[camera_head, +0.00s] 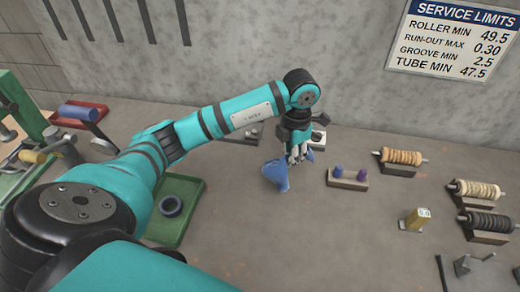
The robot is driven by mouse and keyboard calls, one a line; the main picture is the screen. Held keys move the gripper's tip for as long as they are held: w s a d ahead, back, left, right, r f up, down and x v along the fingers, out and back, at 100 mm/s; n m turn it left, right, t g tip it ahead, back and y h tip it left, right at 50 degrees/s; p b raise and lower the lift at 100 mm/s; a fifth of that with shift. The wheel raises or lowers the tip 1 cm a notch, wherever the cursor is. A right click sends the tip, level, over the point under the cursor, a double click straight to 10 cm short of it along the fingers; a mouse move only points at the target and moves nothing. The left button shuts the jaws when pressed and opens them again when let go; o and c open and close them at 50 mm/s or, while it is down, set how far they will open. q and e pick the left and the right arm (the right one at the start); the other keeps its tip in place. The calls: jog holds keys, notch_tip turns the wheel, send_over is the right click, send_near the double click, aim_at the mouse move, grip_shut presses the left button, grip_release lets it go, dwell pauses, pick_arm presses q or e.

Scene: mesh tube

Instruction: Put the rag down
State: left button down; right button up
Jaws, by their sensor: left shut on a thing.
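The rag (276,175) is a blue cloth, bunched and hanging at the fingers of my left gripper (297,154). The gripper points down near the middle of the bench and is shut on the rag. A small blue part of cloth also shows just right of the fingers. I cannot tell whether the rag's lower end touches the bench top (320,240). My right gripper is not in view.
Wound rollers on stands (401,157) line the right side. A green tray (193,190) with a dark ring lies left. The front middle of the bench is clear.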

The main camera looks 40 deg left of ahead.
pick_arm(q)
jog(key=shift+w+a+f+p, duration=0.15)
jog(key=shift+f+p, duration=0.55)
jog(key=shift+f, duration=1.1)
jog(key=c, duration=0.7)
grip_release()
notch_tip(320, 180, up, 12)
